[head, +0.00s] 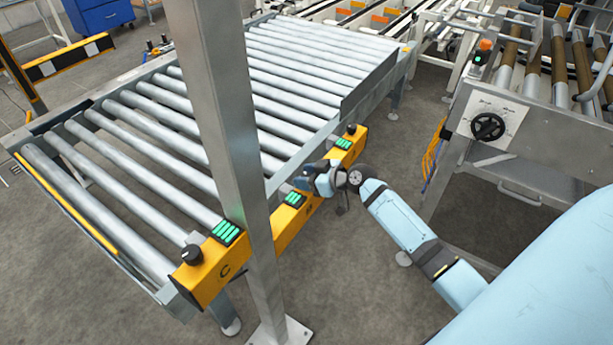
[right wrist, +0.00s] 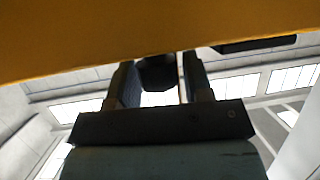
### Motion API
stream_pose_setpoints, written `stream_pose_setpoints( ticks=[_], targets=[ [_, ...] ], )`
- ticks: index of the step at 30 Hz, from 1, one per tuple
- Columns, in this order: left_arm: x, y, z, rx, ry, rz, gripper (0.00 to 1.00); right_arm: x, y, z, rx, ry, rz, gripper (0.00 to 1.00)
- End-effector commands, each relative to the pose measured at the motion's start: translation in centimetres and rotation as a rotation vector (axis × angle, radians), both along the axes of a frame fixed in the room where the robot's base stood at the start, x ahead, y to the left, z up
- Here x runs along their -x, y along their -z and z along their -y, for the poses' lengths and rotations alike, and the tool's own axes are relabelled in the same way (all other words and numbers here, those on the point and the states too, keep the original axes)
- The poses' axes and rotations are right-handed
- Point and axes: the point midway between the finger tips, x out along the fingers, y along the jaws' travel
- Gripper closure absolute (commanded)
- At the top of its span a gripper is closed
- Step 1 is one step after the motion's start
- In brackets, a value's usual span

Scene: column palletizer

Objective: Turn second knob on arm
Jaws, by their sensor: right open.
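A yellow control box (head: 292,222) with green indicators and a letter B is the middle one of three along the roller conveyor's side. My right gripper (head: 308,181) is at its upper end. In the head view the gripper covers most of this box's knob. In the right wrist view, the two open fingers of my right gripper (right wrist: 158,78) stand on either side of a round black knob (right wrist: 157,72) under the yellow box face (right wrist: 130,30). A gap shows on the right side of the knob; contact on the left is unclear. My left gripper is not in view.
A box marked C (head: 210,272) has a black knob (head: 192,254), and a farther box (head: 345,148) has another knob (head: 352,129). A grey post (head: 225,120) stands in front of the conveyor. A machine with a black handwheel (head: 488,126) is at right.

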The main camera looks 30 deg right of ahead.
Motion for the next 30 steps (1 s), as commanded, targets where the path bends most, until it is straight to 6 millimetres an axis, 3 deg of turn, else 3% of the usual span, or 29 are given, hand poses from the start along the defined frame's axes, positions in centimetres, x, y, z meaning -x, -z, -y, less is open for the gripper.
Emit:
stream_pose_setpoints(
  ticks=[1,5,16,26,27,30],
  targets=[
    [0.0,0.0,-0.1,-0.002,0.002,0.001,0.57,0.0,0.0,0.0,0.000,0.000,0.000,0.58],
    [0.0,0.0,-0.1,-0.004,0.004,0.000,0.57,0.0,0.0,0.0,0.000,0.000,0.000,0.88],
    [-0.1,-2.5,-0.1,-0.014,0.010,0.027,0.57,0.1,-0.3,0.0,0.000,0.114,-0.003,0.88],
    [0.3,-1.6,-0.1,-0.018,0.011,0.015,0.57,0.0,0.0,0.0,0.000,0.130,0.001,0.88],
    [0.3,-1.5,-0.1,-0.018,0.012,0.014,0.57,0.0,0.0,0.0,0.000,0.130,0.001,0.55],
    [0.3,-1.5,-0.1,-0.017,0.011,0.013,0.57,0.0,0.0,0.0,0.000,0.130,0.001,0.54]
  ],
)
